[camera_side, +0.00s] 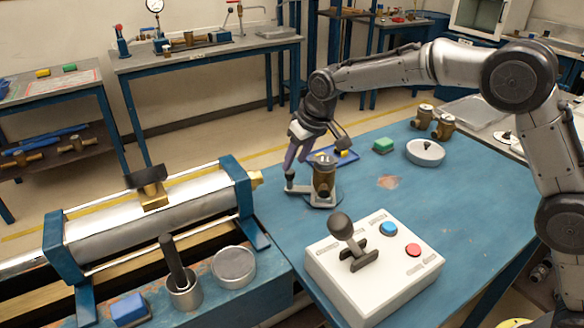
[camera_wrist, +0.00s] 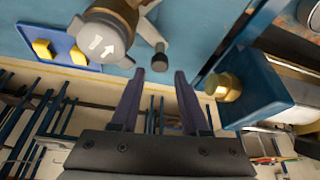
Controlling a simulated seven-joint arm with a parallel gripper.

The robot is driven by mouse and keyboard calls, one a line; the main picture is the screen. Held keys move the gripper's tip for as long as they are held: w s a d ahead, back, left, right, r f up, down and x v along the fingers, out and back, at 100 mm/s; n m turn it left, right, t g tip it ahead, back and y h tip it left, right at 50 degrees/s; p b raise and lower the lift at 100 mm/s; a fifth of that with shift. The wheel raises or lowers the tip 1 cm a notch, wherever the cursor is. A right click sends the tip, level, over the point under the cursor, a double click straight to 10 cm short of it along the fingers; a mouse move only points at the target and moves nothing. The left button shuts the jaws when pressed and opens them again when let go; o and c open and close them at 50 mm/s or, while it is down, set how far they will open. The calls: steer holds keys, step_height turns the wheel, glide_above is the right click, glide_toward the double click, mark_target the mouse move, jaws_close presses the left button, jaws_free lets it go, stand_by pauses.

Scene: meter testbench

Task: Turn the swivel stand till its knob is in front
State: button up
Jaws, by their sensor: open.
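The swivel stand (camera_side: 316,197) is on the blue bench, with a pale base and a brass meter body (camera_side: 324,178) standing on it. Its dark knob (camera_side: 290,176) is at the left end of an arm on the base. My gripper (camera_side: 295,163) is above the knob, fingers pointing down. In the wrist view, the brass body (camera_wrist: 103,40) shows a white arrow at upper left, and the dark knob (camera_wrist: 159,64) appears between the two open fingertips of my gripper (camera_wrist: 160,74). I cannot tell whether the fingers touch the knob.
A white box with a joystick (camera_side: 344,235), a blue button (camera_side: 389,229) and a red button (camera_side: 412,250) stands in front. A steel cylinder (camera_side: 150,222) in blue brackets lies left.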

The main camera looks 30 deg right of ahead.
mark_target(292, 173)
steer(key=shift+x, duration=1.95)
jaws_close()
